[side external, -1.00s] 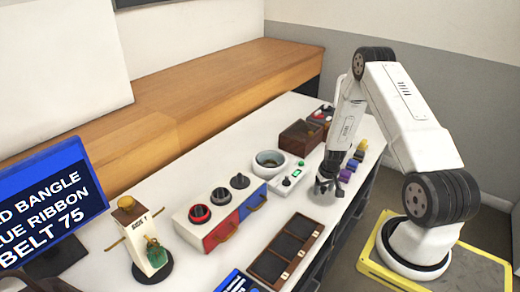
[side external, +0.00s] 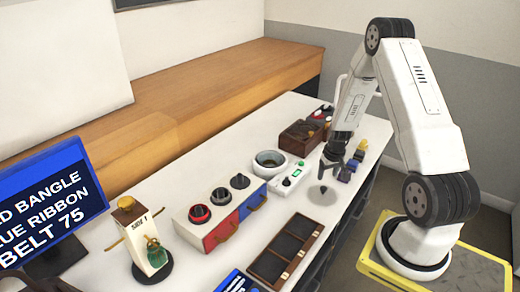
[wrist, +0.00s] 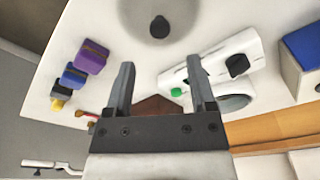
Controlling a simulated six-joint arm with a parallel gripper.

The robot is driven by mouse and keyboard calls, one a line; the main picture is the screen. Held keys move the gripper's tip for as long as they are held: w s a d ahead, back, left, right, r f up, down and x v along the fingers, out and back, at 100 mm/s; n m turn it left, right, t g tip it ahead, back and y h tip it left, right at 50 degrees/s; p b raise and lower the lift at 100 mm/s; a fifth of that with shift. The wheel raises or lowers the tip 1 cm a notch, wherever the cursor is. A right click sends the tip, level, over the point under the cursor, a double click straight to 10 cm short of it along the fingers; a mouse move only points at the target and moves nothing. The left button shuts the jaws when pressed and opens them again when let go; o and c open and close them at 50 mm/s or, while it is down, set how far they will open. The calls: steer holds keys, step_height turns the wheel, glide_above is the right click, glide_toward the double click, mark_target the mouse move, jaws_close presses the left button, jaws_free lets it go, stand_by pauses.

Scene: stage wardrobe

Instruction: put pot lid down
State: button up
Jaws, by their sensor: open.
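The pot lid (side external: 322,194) is a round, greyish disc with a dark knob, lying flat on the white table. In the wrist view the lid (wrist: 185,22) is at the top, partly cut off, with its black knob upright. My gripper (side external: 334,157) is above the table, just behind and above the lid, clear of it. In the wrist view my gripper (wrist: 160,70) has its fingers apart with nothing between them. The white pot (side external: 270,160) stands on the table to the left; in the wrist view the pot (wrist: 238,102) is partly hidden.
A white control box (side external: 291,178) with a green button stands between pot and lid. Purple (wrist: 91,57), blue (wrist: 74,75) and yellow (wrist: 58,103) blocks lie beside the lid. A dark compartment tray (side external: 285,250) and red-blue drawers (side external: 222,228) are nearer the camera.

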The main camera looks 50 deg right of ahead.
steer(key=r, duration=0.4)
steer(key=shift+s+a+r, duration=0.15)
steer(key=shift+s, duration=0.1)
steer(key=shift+w+a, duration=0.1)
stand_by(0.4)
steer(key=w+a+r+n, duration=0.2)
steer(key=a+r, duration=0.2)
steer(key=a, duration=0.4)
steer(key=w+a+r+n, duration=0.1)
steer(key=w+a+r, duration=0.1)
steer(key=a+r, duration=0.35)
steer(key=s+a+r+n, duration=0.2)
steer(key=a, duration=0.6)
steer(key=s+a+r+n+t, duration=0.1)
steer(key=s+a, duration=0.2)
steer(key=a, duration=0.5)
steer(key=shift+s+a+r+n+y, duration=0.15)
steer(key=shift+a+r+n+y, duration=0.1)
steer(key=shift+r+n+y, duration=0.15)
